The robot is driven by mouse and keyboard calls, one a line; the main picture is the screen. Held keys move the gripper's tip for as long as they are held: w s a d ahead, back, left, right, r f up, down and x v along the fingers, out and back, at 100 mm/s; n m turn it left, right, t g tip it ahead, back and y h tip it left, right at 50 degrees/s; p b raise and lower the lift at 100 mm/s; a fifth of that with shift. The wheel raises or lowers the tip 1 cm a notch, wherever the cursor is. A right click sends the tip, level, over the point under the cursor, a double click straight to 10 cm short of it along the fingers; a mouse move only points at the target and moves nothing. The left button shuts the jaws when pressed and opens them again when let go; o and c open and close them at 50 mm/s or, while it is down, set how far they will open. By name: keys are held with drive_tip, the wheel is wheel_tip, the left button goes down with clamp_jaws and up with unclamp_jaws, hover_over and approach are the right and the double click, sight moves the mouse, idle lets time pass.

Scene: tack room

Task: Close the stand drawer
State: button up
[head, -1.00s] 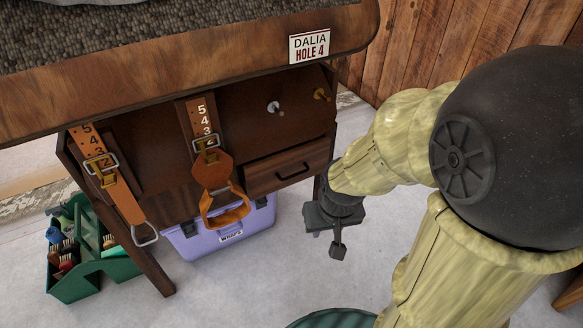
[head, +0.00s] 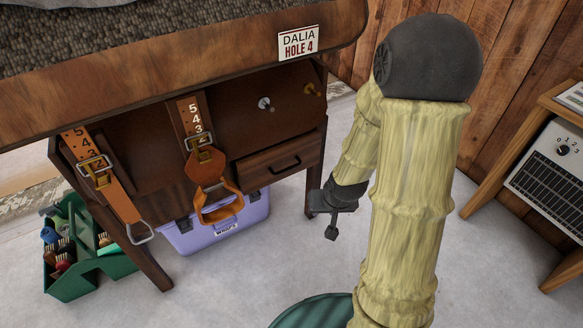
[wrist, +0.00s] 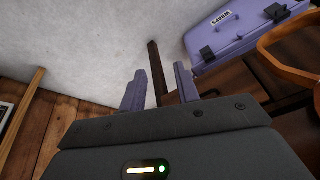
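The wooden stand (head: 180,75) fills the upper left of the head view. Its drawer (head: 262,178) has a dark bar handle (head: 285,166) and sits low at the right end. The drawer front seems to stand out a little; I cannot tell how far. My gripper (head: 324,222) is low, to the right of the drawer and near the stand's right leg, apart from the handle. In the wrist view my gripper (wrist: 160,86) has its two fingers apart with nothing held. A stand leg (wrist: 157,72) shows beyond and between them.
Stirrup straps (head: 210,170) hang left of the drawer. A lavender box (head: 222,228) and a green grooming tote (head: 95,262) are on the floor. The floor in front is mostly clear.

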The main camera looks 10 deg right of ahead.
drive_tip(key=w+d+f+m+t+y+p, duration=0.1)
drive_tip(key=w+f+m+t+y+p, duration=0.2)
drive_tip(key=w+m+t, duration=0.3)
drive_tip(key=m+t+y+p, duration=0.1)
drive_tip(key=m+t, duration=0.3)
drive_tip(key=m, duration=0.2)
drive_tip(key=shift+d+f+m+t, duration=0.15)
drive_tip(key=shift+f+m+t, duration=0.15)
drive_tip(key=shift+f+m, duration=0.1)
drive_tip(key=b+x, duration=0.3)
drive_tip(key=x, duration=1.4)
drive_tip(key=shift+a, duration=0.3)
drive_tip(key=shift+w+r, duration=0.1)
clamp_jaws()
